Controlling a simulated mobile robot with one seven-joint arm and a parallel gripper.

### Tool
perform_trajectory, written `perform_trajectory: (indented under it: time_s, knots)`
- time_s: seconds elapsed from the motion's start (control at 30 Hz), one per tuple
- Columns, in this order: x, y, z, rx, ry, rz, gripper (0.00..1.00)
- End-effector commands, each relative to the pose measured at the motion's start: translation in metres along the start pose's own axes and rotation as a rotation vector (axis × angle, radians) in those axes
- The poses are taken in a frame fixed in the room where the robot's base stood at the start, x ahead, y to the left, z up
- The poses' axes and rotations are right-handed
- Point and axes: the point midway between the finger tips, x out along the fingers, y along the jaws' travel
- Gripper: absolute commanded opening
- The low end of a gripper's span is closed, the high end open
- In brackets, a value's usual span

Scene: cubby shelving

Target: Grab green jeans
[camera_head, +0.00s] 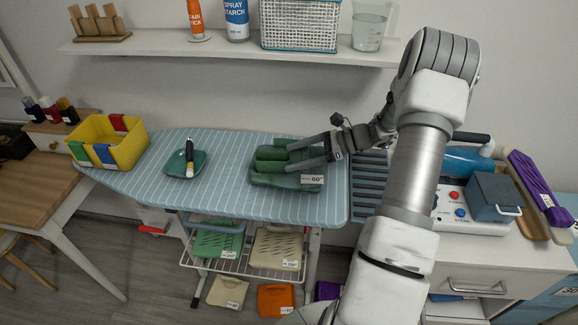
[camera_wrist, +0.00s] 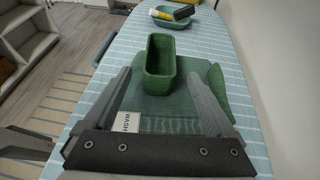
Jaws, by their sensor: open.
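A dark green folded garment, which looks like the green jeans (camera_head: 286,181), lies flat on the striped ironing board, with a white wash tag at its front edge. In the wrist view the garment (camera_wrist: 180,122) spreads below the fingers. A raised green box-like form (camera_wrist: 160,54) with a hollow top sits on its far part; I cannot tell if it is part of the jeans. My gripper (camera_head: 291,157) is open over the garment, coming from the right. In the wrist view its fingers (camera_wrist: 160,78) lie on either side of the green form, with nothing clasped.
A wall shelf (camera_head: 230,49) runs above. Another green folded garment (camera_head: 215,244) lies on the wire rack below. A steam unit (camera_head: 470,212) stands right.

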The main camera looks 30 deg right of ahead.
Motion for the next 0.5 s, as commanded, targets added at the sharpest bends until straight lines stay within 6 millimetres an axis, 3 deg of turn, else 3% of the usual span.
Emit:
perform_trajectory:
  time_s: [0.17, 0.4, 0.5]
  knots:
    - [0.011, 0.001, 0.001, 0.001, -0.002, 0.002, 0.9]
    - [0.047, 0.001, 0.003, 0.001, -0.002, 0.002, 0.9]
    - [0.053, 0.001, 0.002, 0.0, 0.0, 0.001, 0.9]
